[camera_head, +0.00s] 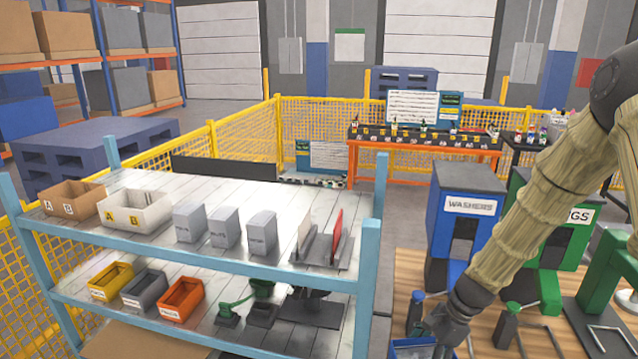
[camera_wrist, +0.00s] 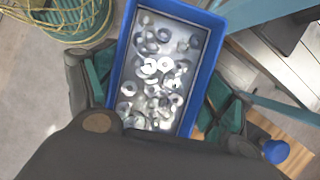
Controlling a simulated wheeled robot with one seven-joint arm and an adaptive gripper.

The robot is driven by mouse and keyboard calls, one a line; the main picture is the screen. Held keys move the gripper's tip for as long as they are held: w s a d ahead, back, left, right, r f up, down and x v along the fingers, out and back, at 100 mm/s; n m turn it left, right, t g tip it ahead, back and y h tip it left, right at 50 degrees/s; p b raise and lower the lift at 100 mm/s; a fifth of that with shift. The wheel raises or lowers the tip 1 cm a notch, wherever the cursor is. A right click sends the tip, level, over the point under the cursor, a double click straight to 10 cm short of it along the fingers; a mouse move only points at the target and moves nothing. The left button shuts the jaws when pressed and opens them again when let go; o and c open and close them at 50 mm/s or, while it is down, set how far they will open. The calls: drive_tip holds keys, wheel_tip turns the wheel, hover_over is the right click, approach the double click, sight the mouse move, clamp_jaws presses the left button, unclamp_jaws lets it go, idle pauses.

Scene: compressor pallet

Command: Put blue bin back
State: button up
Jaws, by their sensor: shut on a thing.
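The blue bin (camera_wrist: 197,75) is a rectangular open tray holding several loose metal washers. It lies between the green-padded fingers of my gripper (camera_wrist: 155,92), which is shut on it. In the head view, only part of the blue bin (camera_head: 408,348) shows at the bottom edge, beside my gripper (camera_head: 440,335). It is right of the shelf rack (camera_head: 368,270) and in front of the blue washers dispenser (camera_head: 466,225). The lower part of the bin is cut off in the head view.
The lower shelf holds yellow (camera_head: 110,282), grey (camera_head: 145,291) and orange bins (camera_head: 181,300), with green and black tools to their right. A green dispenser (camera_head: 545,250) and green stand (camera_head: 610,275) are at right.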

drive_tip(key=s+a+f+n+g+h, duration=0.1)
drive_tip(key=a+n, duration=0.1)
drive_tip(key=n, duration=0.2)
drive_tip(key=s+a+f+n+g+h, duration=0.1)
drive_tip(key=a+f+n, duration=0.1)
drive_tip(key=n, duration=0.2)
drive_tip(key=s+a+f+n+g+h, duration=0.1)
drive_tip(key=a+n, duration=0.1)
drive_tip(key=n, duration=0.3)
drive_tip(key=shift+a+f+g, duration=0.2)
drive_tip(key=shift+a+g, duration=0.15)
drive_tip(key=shift+g, duration=0.05)
wheel_tip(320, 180, down, 11)
drive_tip(key=s+a+n+h+b, duration=0.1)
drive_tip(key=n+b, duration=0.3)
drive_tip(key=b, duration=0.6)
drive_tip(key=shift+s+a+h, duration=0.2)
drive_tip(key=shift+s+h, duration=0.1)
